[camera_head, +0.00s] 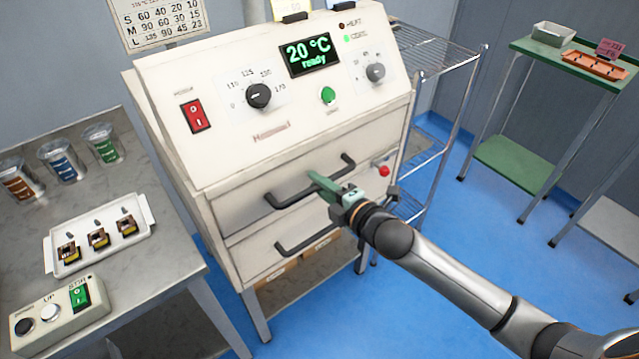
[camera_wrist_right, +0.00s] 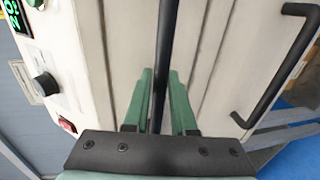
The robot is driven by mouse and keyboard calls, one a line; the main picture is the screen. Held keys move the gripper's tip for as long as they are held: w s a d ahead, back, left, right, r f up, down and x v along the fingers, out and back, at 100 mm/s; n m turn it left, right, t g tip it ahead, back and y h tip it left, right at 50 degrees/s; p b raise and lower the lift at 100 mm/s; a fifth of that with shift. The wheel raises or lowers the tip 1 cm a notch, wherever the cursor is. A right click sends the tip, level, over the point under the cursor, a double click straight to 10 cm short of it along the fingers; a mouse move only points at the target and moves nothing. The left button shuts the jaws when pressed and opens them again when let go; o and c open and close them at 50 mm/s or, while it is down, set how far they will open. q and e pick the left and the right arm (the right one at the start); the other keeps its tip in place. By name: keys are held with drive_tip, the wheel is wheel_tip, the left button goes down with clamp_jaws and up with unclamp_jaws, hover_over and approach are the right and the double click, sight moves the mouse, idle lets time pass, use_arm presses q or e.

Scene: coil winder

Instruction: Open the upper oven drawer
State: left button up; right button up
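The cream oven (camera_head: 235,140) stands in the middle of the head view. Its upper drawer (camera_head: 235,205) looks shut, with its front flush with the oven. The drawer's black bar handle (camera_head: 290,198) runs across its front. My right gripper (camera_head: 328,188) is at the middle of this handle. In the right wrist view the handle (camera_wrist_right: 166,40) passes between the two green fingers (camera_wrist_right: 161,100), which sit close along both sides of it; the exact contact is hard to see. My left gripper is in neither view.
The lower drawer's handle (camera_head: 305,238) is just below and also shows in the wrist view (camera_wrist_right: 285,65). A red button (camera_head: 384,171) is right of the gripper. A steel table (camera_head: 140,270) is at left, a wire rack (camera_head: 440,50) at right. Blue floor is clear in front.

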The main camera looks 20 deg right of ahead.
clamp_jaws()
idle(1.0)
